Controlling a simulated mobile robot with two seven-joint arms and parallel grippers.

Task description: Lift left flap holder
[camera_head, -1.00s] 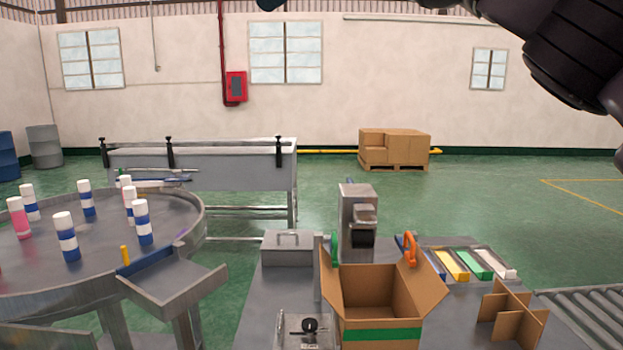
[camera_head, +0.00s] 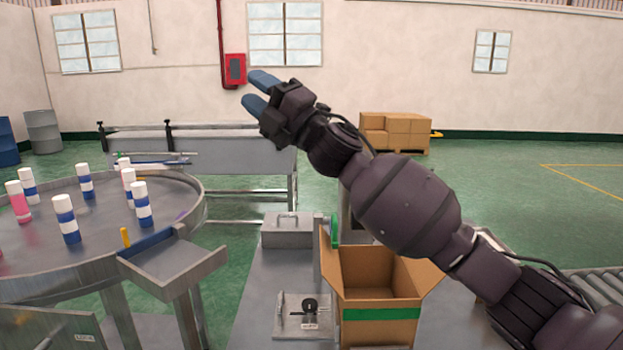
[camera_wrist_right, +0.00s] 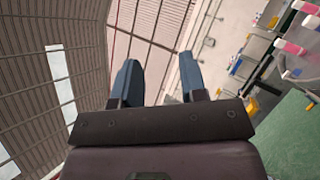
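The left flap holder, a green clip (camera_head: 334,228), sits on the left flap of the open cardboard box (camera_head: 380,333) in the head view. My right gripper (camera_head: 251,88) is raised well above and to the left of the box, its blue fingers pointing up and left. Its fingers also show apart and empty in the right wrist view (camera_wrist_right: 158,62). The box's right-flap orange holder is hidden behind my right arm. My left gripper is not in view.
A metal case with a handle (camera_head: 287,230) and a small fixture with a black knob (camera_head: 308,306) stand left of the box. A round table (camera_head: 100,235) with several bottles and a chute is further left.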

